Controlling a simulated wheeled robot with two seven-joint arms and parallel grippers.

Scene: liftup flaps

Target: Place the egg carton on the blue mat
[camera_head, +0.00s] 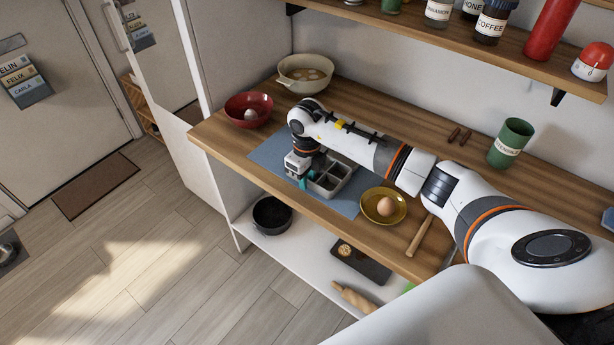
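The egg carton (345,180) is a grey box with several dark, empty-looking compartments. It is over the blue mat (345,203) on the wooden counter, and the mat shows around it. I cannot tell whether the carton rests flat or is slightly raised. My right arm reaches in from the right across the counter. My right gripper (304,182) points down at the carton's left end, with teal parts near its tip. The arm hides part of the carton and mat, and the fingers are too small to show their opening. My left gripper is not in view.
A yellow plate (376,213) with an egg (385,206) stands right of the mat. A red bowl (240,119) and a cream pot (316,68) with eggs stand beyond. A shelf (440,40) hangs above.

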